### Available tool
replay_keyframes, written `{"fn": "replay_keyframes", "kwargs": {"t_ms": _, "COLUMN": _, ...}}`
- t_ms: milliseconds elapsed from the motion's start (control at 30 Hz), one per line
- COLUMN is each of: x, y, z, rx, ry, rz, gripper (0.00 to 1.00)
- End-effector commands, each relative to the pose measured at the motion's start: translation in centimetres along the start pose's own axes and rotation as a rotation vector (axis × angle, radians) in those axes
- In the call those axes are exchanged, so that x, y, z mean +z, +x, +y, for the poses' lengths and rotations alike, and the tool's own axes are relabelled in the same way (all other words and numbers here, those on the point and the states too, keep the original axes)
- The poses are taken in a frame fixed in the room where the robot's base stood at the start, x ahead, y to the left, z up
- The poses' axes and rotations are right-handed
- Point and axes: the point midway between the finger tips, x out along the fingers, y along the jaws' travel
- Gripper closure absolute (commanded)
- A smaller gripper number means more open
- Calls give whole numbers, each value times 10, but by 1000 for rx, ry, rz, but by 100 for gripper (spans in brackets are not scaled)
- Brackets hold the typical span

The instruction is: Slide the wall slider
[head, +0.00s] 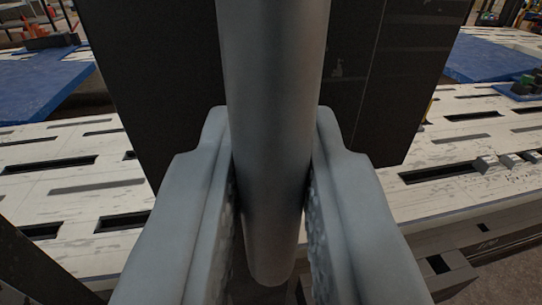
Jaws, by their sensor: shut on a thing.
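A grey cylindrical handle (277,60) runs down the middle of the head view, from the top edge to a rounded lower end. I take it to be the wall slider's handle. My gripper (272,190) is shut on it, with one finger on each side and the textured inner pads against it. Behind the handle is a dark panel (150,70), which reaches out to both sides. Where the handle joins the slider is out of view.
A white slotted bench top (70,185) lies beyond and below, on both sides of the panel. Small light blocks (487,163) sit on it at the right. Blue mats (40,82) lie further back at left and right.

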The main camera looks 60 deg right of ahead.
Motion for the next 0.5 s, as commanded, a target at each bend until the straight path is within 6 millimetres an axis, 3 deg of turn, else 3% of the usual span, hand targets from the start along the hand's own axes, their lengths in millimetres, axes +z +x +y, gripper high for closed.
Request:
{"fn": "replay_keyframes", "kwargs": {"t_ms": 33, "x": -15, "y": 0, "z": 0, "rx": 0, "ry": 6, "rz": 4, "gripper": 100}}
{"fn": "replay_keyframes", "kwargs": {"t_ms": 200, "x": -49, "y": 0, "z": 0, "rx": 0, "ry": 5, "rz": 3, "gripper": 100}}
{"fn": "replay_keyframes", "kwargs": {"t_ms": 500, "x": -80, "y": 0, "z": 0, "rx": -1, "ry": 1, "rz": 1, "gripper": 100}}
